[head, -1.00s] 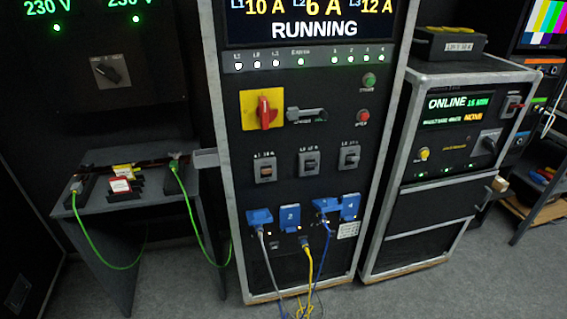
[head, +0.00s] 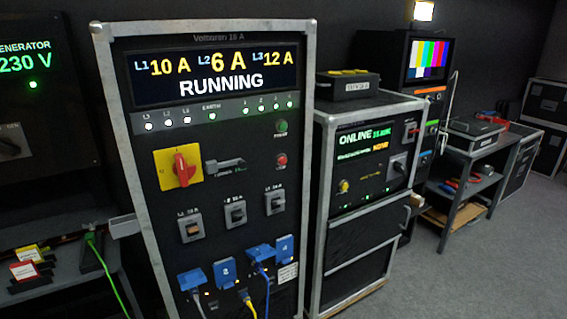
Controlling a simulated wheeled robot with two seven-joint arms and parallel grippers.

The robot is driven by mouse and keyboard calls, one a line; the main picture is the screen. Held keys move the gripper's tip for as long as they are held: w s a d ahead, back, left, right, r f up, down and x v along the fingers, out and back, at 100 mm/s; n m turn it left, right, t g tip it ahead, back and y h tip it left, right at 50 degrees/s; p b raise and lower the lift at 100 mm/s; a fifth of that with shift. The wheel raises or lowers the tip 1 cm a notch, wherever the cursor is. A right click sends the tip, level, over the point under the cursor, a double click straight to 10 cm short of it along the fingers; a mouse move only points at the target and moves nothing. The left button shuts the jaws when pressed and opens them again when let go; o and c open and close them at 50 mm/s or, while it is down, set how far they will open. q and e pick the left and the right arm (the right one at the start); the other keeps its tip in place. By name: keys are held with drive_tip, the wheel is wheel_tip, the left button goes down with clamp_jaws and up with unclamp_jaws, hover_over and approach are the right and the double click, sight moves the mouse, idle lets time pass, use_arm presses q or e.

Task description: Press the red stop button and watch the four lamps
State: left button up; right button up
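The red stop button (head: 281,160) sits at the right of the tall rack's front (head: 231,181), below a green button (head: 281,126). A row of small green numbered lamps (head: 268,104) is lit at the right of the strip under the display. The display (head: 205,74) reads 10 A, 6 A, 12 A and RUNNING. Neither of my grippers is in view.
A red rotary switch (head: 181,167) on a yellow plate and a lever (head: 223,168) are left of the stop button. Blue sockets (head: 225,271) with cables are lower down. A shorter rack (head: 366,175) reading ONLINE stands close right. Grey floor (head: 480,265) is clear at right.

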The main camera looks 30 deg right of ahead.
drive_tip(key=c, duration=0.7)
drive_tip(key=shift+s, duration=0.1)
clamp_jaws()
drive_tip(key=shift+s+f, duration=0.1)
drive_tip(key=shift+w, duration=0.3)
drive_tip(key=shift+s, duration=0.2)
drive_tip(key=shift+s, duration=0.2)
